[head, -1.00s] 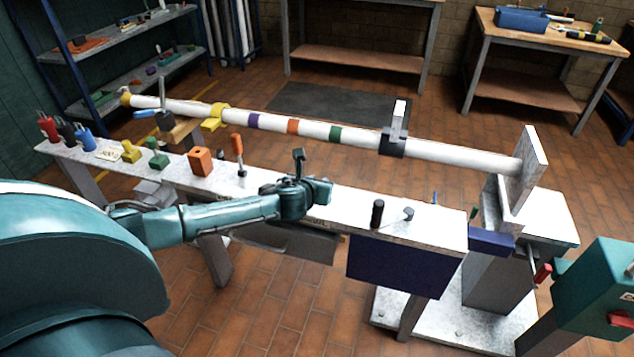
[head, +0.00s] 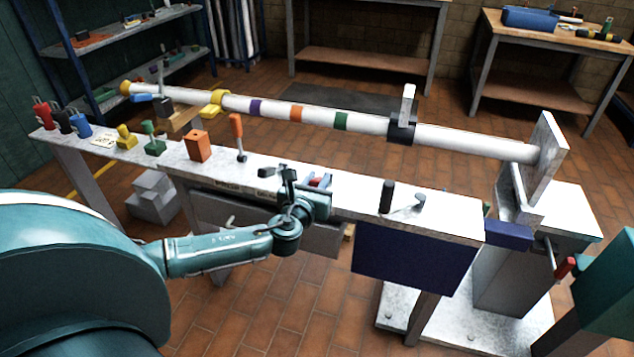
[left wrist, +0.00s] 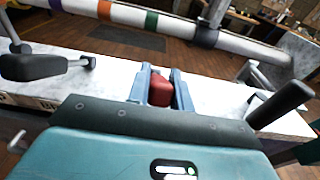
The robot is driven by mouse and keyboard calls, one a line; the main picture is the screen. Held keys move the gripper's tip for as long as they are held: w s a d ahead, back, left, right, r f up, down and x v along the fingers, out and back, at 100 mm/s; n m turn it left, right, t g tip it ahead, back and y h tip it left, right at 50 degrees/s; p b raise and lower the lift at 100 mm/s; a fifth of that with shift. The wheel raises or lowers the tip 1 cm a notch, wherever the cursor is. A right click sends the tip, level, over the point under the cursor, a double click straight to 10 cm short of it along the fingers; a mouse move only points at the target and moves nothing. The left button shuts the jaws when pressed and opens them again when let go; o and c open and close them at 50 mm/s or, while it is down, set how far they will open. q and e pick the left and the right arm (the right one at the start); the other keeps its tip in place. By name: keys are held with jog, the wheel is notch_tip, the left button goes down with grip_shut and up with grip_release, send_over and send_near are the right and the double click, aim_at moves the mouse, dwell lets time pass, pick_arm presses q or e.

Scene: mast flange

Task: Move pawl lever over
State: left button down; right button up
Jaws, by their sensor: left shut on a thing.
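A small red grip (left wrist: 160,92) sits between the blue fingers of my left gripper (left wrist: 159,88) in the left wrist view. I take it for the end of the pawl lever, but its lower part is hidden. In the head view my left gripper (head: 319,182) is at the bench's near edge, shut on this red piece. A black handle on a metal pin (left wrist: 36,67) lies to the gripper's left and also shows in the head view (head: 268,172). A black upright handle (head: 387,197) stands to its right. My right gripper is not in view.
A white mast (head: 370,124) with coloured bands runs behind the bench (head: 445,215) to a flange plate (head: 548,150). An orange block (head: 197,146) and an orange-handled tool (head: 237,135) stand left of the gripper. A dark blue panel (head: 420,252) hangs in front.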

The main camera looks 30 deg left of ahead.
pick_arm(q)
jog(key=c, duration=1.2)
grip_release()
jog(key=shift+c, duration=0.2)
jog(key=p+v, duration=0.1)
jog(key=v, duration=1.2)
jog(key=shift+p, duration=0.35)
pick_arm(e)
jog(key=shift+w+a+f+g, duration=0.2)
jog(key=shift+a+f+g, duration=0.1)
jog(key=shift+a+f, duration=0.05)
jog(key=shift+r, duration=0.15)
